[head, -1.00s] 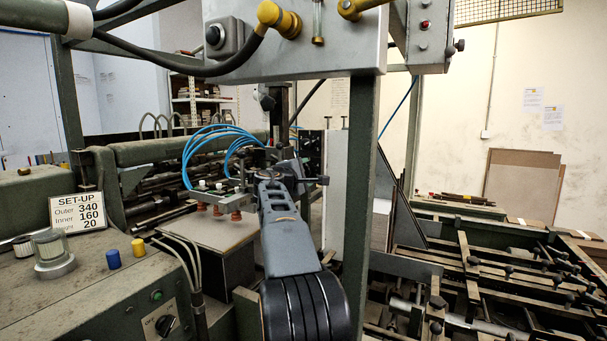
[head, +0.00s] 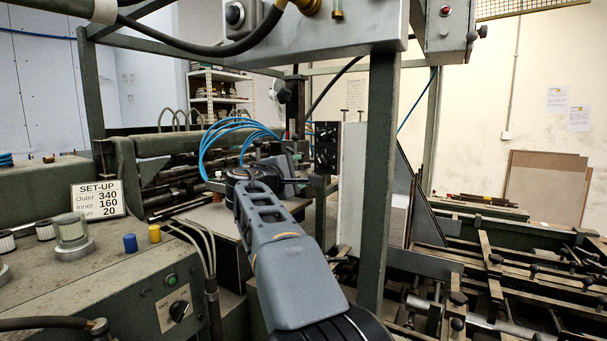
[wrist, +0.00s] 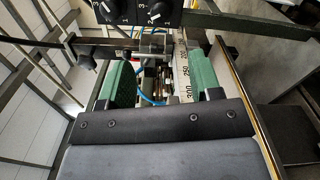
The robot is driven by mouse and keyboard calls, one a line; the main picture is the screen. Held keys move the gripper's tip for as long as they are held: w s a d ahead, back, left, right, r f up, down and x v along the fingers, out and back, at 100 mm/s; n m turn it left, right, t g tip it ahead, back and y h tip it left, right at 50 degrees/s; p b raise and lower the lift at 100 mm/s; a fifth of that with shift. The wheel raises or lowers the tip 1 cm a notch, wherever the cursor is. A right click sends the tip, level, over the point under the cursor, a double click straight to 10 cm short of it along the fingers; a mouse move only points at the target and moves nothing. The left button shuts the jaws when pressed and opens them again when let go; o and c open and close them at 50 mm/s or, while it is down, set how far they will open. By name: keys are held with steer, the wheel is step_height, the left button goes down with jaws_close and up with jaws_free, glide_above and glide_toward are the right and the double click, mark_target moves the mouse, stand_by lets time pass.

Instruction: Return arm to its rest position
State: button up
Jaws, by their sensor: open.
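My arm (head: 285,265) rises from the bottom middle of the head view and leans up and left to a dark round joint. My gripper is mostly hidden behind that joint in the head view, near the blue hoses. In the wrist view my gripper (wrist: 165,82) shows its dark screwed bar and grey body along the bottom. Its jaws are apart, and I see nothing held between them. Machine rails and a number scale (wrist: 186,75) show beyond.
A green post (head: 380,180) stands just right of my arm. A dark panel with knobs (head: 327,147) is close to the wrist and also tops the wrist view (wrist: 145,12). Blue hoses (head: 212,145) arch behind the wrist. A control console (head: 130,265) fills the lower left.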

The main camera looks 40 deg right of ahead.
steer(key=shift+s+a, duration=0.15)
steer(key=shift+a, duration=0.25)
stand_by(0.3)
steer(key=s+a+f+m+y+p, duration=0.15)
steer(key=a+f+y, duration=0.35)
steer(key=f, duration=0.6)
steer(key=s+a+f+m+y, duration=0.25)
steer(key=a+f+y, duration=0.25)
steer(key=f, duration=0.5)
steer(key=s+a+f+y+p, duration=0.1)
steer(key=s+a+f+y, duration=0.1)
steer(key=a, duration=0.4)
steer(key=s+a+f+m+g+y+p, duration=0.1)
steer(key=s+a+f+y+p, duration=0.1)
steer(key=s+a, duration=0.4)
steer(key=s+a+f+m+y+p, duration=0.1)
steer(key=s+a+f+y, duration=0.2)
steer(key=a, duration=0.3)
steer(key=shift+s+a+f+y, duration=0.3)
steer(key=shift+s+a+f, duration=0.1)
steer(key=shift+f, duration=0.45)
